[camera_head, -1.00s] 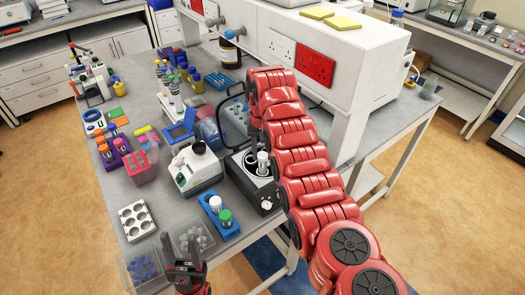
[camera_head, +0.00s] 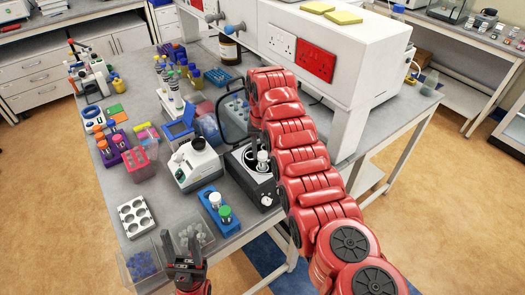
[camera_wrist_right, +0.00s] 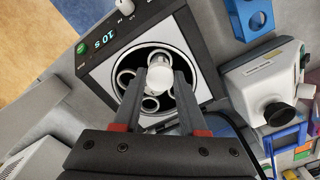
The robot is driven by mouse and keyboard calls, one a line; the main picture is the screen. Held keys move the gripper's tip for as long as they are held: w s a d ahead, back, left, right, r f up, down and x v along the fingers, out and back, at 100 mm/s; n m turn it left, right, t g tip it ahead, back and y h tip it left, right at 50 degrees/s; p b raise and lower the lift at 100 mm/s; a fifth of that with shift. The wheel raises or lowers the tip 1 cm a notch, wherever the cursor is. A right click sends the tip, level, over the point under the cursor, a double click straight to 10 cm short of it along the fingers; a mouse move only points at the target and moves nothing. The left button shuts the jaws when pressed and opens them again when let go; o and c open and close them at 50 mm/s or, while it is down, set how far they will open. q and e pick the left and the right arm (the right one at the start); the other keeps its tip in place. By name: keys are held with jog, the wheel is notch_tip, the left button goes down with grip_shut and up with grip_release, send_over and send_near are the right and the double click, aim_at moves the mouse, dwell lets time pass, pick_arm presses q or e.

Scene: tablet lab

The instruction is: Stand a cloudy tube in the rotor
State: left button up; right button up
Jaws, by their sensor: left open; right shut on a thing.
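The centrifuge (camera_head: 265,195) stands open on the bench. Its rotor (camera_wrist_right: 124,80) shows several round holes in the right wrist view. My right gripper (camera_wrist_right: 161,88) is shut on a white-capped tube (camera_wrist_right: 159,72) over the rotor. The tube also shows in the head view (camera_head: 262,160), close to upright. Its lower part is hidden, so I cannot tell whether its tip is inside a hole or above it, or how cloudy it is. My left gripper (camera_head: 184,246) is open and empty at the bench's front edge.
A blue rack (camera_head: 230,227) holds a white-capped and a green-capped tube before the centrifuge. A white instrument (camera_head: 197,172) stands to its left. The raised lid (camera_head: 238,110) is behind the rotor. A grey well plate (camera_head: 135,216) and clear bins (camera_head: 144,266) are at the front left.

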jog(key=shift+f+b, duration=0.45)
jog(key=shift+f, duration=0.6)
jog(key=shift+f, duration=0.1)
jog(key=o, duration=1.1)
jog(key=shift+r+b, duration=0.4)
jog(key=shift+r, duration=0.15)
notch_tip(320, 180, up, 4)
jog(key=shift+r+b, duration=0.15)
jog(key=shift+b, duration=0.65)
jog(key=shift+r+p, duration=5.45)
jog(key=shift+r, duration=0.55)
